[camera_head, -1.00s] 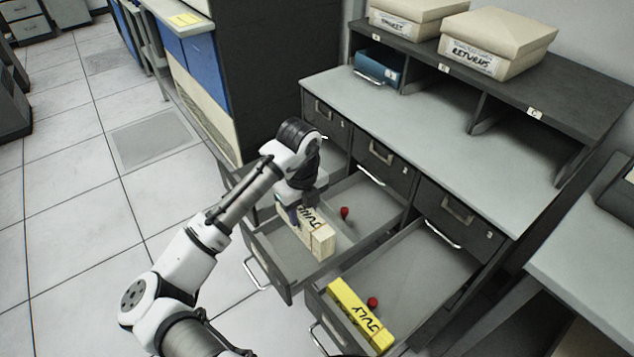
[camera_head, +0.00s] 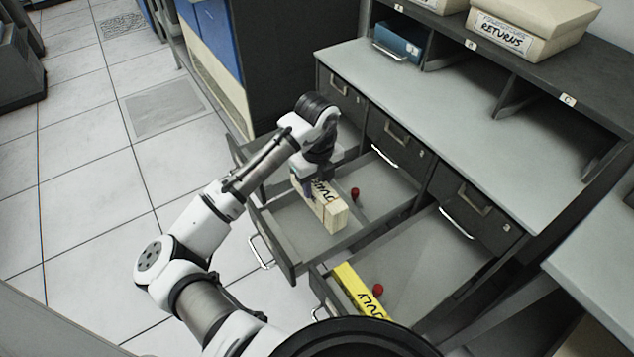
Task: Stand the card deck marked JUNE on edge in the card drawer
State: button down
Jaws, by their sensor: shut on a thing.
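A cream card deck (camera_head: 330,211) with black lettering, partly covered by my gripper, stands on its long edge in an open grey card drawer (camera_head: 283,243). The visible letters fit JUNE. My gripper (camera_head: 309,188) reaches down from above and is shut on the far left part of this deck. The deck's lower edge appears at the drawer floor, but I cannot tell whether it touches. A red knob (camera_head: 355,193) shows in the drawer, right of the deck.
A second open drawer (camera_head: 420,265) at the right holds a yellow deck marked JULY (camera_head: 350,284) and a red knob (camera_head: 378,290). The grey counter (camera_head: 430,115) lies behind. A blue box (camera_head: 400,42) and a RETURNS box (camera_head: 510,32) stand farther back.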

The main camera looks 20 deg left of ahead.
jog(key=shift+w+f+b, duration=0.1)
jog(key=shift+f+b, duration=1.75)
jog(key=shift+f, duration=0.6)
jog(key=shift+f, duration=0.1)
jog(key=shift+f+b, duration=1.8)
jog(key=shift+f, duration=0.45)
jog(key=c, duration=0.8)
grip_release()
notch_tip(320, 180, up, 14)
jog(key=shift+f, duration=0.1)
